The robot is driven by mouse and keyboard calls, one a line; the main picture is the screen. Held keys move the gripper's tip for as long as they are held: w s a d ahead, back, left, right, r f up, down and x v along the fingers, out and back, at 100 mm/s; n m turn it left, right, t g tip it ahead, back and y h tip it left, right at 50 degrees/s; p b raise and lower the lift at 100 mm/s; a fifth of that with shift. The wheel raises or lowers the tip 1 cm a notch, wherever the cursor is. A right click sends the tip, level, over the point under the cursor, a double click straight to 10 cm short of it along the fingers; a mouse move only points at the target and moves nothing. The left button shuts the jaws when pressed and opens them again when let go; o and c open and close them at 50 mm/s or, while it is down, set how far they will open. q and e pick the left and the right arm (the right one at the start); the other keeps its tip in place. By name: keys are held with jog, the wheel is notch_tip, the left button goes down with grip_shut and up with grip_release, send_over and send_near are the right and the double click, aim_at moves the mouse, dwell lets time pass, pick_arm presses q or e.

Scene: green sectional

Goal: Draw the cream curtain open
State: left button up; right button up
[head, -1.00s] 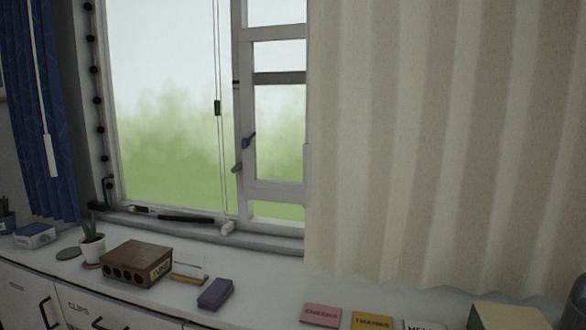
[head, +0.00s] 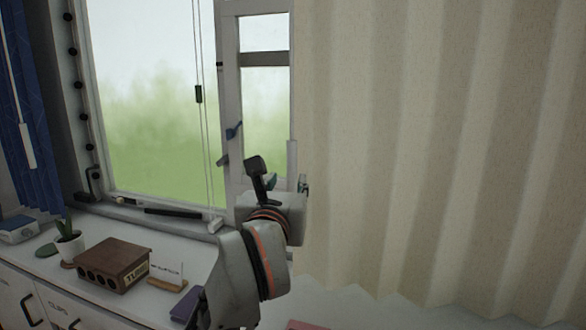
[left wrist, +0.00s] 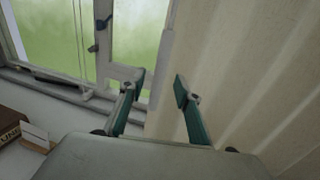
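The cream curtain (head: 430,140) hangs in pleats over the right half of the head view, its left edge beside the window frame. A pale upright bar (head: 291,165) runs along that edge. My left gripper (head: 287,184) is raised in front of the curtain's left edge, by the lower part of this bar. In the left wrist view the curtain (left wrist: 235,60) fills the right side. The left gripper's two green fingers (left wrist: 159,88) are spread apart, with the bar and curtain edge seen between them. I cannot tell any contact. My right gripper is out of view.
The window (head: 150,110) with blind cords and a blue handle (head: 234,130) is to the left. A blue curtain (head: 40,130) hangs at far left. Below, the white cabinet top (head: 205,262) holds a potted plant (head: 68,240), a brown box (head: 113,264) and a card stand (head: 167,275).

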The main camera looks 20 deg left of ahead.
aim_at(291, 173)
pick_arm(q)
jog(key=w, duration=0.5)
jog(key=w+a, duration=0.1)
jog(key=w, duration=0.1)
jog(key=shift+w, duration=0.25)
grip_shut()
